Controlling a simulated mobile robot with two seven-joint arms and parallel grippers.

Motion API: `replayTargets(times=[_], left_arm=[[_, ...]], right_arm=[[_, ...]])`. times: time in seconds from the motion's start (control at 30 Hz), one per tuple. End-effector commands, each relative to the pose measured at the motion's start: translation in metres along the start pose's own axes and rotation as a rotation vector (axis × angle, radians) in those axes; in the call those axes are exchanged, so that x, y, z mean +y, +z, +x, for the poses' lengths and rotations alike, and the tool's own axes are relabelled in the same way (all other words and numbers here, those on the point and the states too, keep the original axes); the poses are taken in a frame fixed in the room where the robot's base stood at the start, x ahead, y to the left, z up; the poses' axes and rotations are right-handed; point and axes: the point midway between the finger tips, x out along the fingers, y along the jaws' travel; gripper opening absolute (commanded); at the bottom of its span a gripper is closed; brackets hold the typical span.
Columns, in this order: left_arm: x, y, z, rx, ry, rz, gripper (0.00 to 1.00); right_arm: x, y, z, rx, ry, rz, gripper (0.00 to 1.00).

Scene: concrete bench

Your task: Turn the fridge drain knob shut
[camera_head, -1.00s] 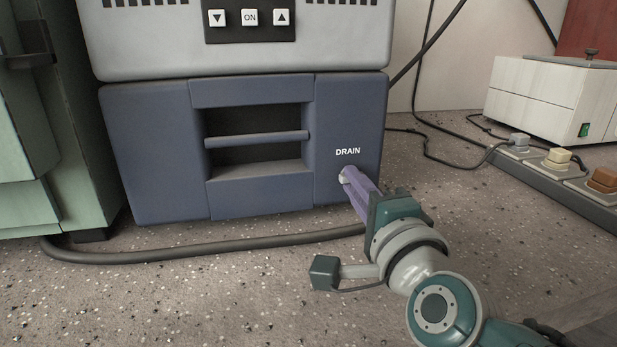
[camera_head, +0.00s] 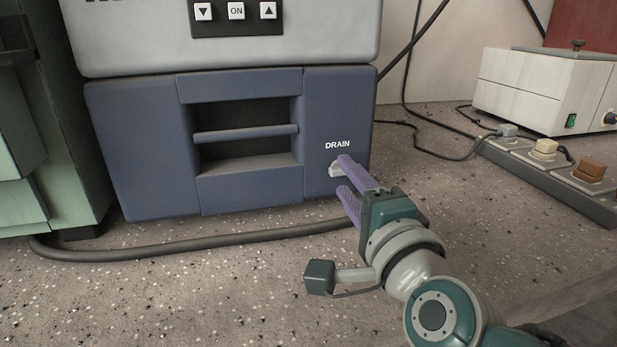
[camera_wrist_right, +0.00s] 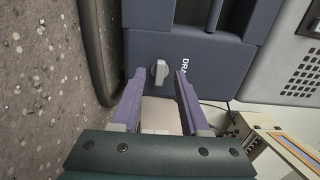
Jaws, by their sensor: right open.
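The fridge (camera_head: 340,115) has a dark blue lower front with the word DRAIN on its right side. The pale drain knob (camera_head: 333,170) sits just below that word, partly hidden by a finger in the head view. In the right wrist view the knob (camera_wrist_right: 159,72) shows whole, with its grip ridge running along the picture's vertical. My right gripper (camera_head: 343,174) is open in front of the knob. Its two purple fingers also show in the right wrist view (camera_wrist_right: 158,84), spread apart with the knob beyond and between their tips, not visibly touched. My left gripper is not in view.
A dark hose (camera_head: 190,245) runs along the speckled bench in front of the fridge. A green cabinet (camera_head: 45,150) stands at the left. A power strip (camera_head: 550,180) with plugs and a white box (camera_head: 530,88) are at the right.

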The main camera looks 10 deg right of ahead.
Motion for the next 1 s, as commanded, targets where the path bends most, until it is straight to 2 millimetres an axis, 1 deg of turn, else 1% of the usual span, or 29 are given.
replayTargets(times=[0.03,0.2,0.3,0.4,0.53,0.87,0.97,1.0], left_arm=[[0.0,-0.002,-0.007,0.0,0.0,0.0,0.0],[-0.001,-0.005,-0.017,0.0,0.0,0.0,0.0],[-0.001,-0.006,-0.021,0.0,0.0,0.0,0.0],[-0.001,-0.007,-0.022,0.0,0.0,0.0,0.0],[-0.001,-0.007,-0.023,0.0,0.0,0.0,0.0],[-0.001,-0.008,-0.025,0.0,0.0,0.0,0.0],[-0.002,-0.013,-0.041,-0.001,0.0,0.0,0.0],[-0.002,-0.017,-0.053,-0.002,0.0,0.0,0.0]], right_arm=[[-0.003,0.0,-0.01,-0.001,0.004,-0.001,0.45],[-0.002,0.0,-0.044,-0.002,0.004,-0.001,0.45],[-0.002,0.0,-0.062,-0.001,0.003,-0.001,0.45],[-0.001,0.0,-0.075,-0.001,0.002,-0.001,0.45],[-0.001,0.0,-0.084,-0.001,0.001,-0.001,0.45],[-0.003,0.001,-0.085,-0.004,0.002,-0.005,0.45],[-0.019,0.008,-0.087,-0.046,0.027,-0.052,0.45],[-0.03,0.014,-0.09,-0.08,0.047,-0.092,0.45]])
